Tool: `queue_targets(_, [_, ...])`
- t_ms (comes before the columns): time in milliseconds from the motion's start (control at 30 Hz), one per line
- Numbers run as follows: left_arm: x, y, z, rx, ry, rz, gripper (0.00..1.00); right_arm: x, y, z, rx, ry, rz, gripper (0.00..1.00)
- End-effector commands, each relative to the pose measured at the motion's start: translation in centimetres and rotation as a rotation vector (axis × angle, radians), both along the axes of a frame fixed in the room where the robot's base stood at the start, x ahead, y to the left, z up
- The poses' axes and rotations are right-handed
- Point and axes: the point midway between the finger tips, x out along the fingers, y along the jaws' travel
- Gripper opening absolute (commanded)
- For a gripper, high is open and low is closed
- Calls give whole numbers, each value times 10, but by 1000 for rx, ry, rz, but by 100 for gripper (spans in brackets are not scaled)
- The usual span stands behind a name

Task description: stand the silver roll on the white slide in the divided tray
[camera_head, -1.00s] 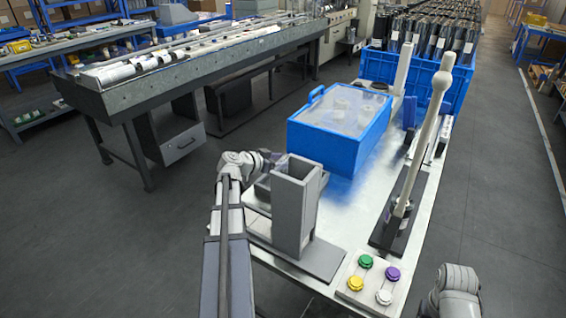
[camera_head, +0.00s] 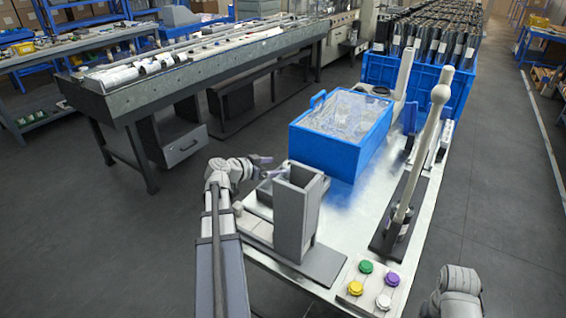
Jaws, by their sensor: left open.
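My left gripper (camera_head: 268,166) is open and apparently empty, at the back left of the upright grey box-like holder (camera_head: 297,212). The holder partly hides the space beside it. The blue crate (camera_head: 452,92) at the far end of the table holds many upright dark rolls with pale bands. I cannot tell whether it is the divided tray. A pale, sloping piece (camera_head: 403,75) in front of the crate may be the white slide. A small round silver-dark end (camera_head: 380,90) shows beside it; I cannot tell whether it is the silver roll. My right gripper is out of view.
A blue box (camera_head: 335,150) with a clear top stands mid-table. A tall white post (camera_head: 421,150) on a dark base rises at the right. A panel of coloured buttons (camera_head: 355,293) sits at the near edge. Bare table lies between box and post.

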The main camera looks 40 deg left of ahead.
Motion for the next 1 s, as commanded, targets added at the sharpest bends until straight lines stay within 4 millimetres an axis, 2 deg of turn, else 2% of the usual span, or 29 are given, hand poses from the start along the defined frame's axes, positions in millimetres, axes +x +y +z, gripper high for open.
queue_targets(33, [-12,1,9,0,0,2,97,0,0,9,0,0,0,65])
queue_targets(200, [-40,5,19,0,1,3,97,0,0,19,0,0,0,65])
queue_targets(400, [-59,8,26,0,0,1,97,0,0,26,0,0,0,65])
queue_targets(1000, [-63,8,26,-1,2,-3,97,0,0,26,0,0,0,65])
